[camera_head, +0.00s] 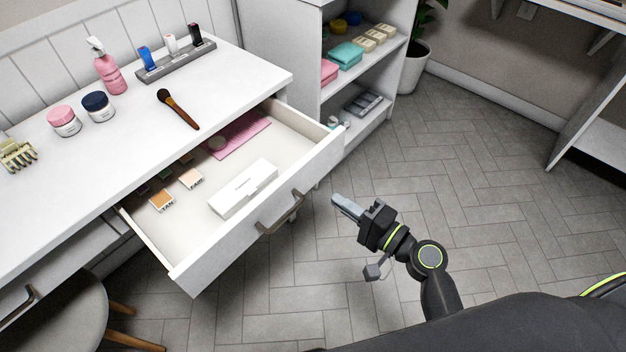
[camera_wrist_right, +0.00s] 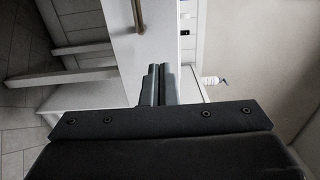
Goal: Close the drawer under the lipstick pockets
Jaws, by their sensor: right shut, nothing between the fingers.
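The white drawer (camera_head: 243,232) is pulled out from under the white tabletop. Its bar handle (camera_head: 280,213) is on the front panel. The grey lipstick holder (camera_head: 176,64) stands on the tabletop with a blue, a white and a black lipstick. My right gripper (camera_head: 345,206) is shut and empty, in front of the drawer, to the right of its handle and apart from it. In the right wrist view, the shut fingers (camera_wrist_right: 158,84) point toward the drawer front (camera_wrist_right: 135,65). My left gripper is not in view.
A brush (camera_head: 178,109), two jars, a pink pump bottle (camera_head: 108,68) and a hair clip are on the tabletop (camera_head: 215,75). A shelf unit (camera_head: 330,60) stands to the right of the table. A stool (camera_head: 60,315) is at lower left. The floor right of the drawer is clear.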

